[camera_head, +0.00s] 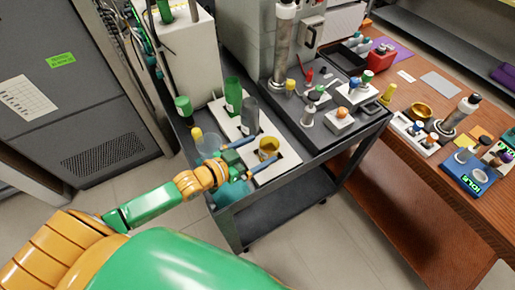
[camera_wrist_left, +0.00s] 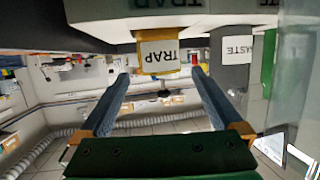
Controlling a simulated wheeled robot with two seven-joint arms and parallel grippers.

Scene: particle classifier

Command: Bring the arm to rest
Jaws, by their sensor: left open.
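My left arm reaches in from the lower left in the head view. Its green and orange gripper (camera_head: 248,160) has two blue fingers spread apart, at the front edge of the cart. In the left wrist view the open fingers (camera_wrist_left: 160,78) have nothing clasped between them. A yellow cup (camera_head: 268,146) stands in the white holder (camera_head: 283,165) just beyond the fingertips. In the left wrist view a yellow cup labelled TRAP (camera_wrist_left: 158,52) shows beyond the fingers, apart from them. My right gripper is not in view.
A green cylinder (camera_head: 233,94) and a grey cylinder (camera_head: 250,115) stand in the holder behind the gripper. A clear rounded vessel (camera_head: 208,143) is close to its left. Instruments crowd the dark cart; a wooden table (camera_head: 395,150) stands right. The floor in front is clear.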

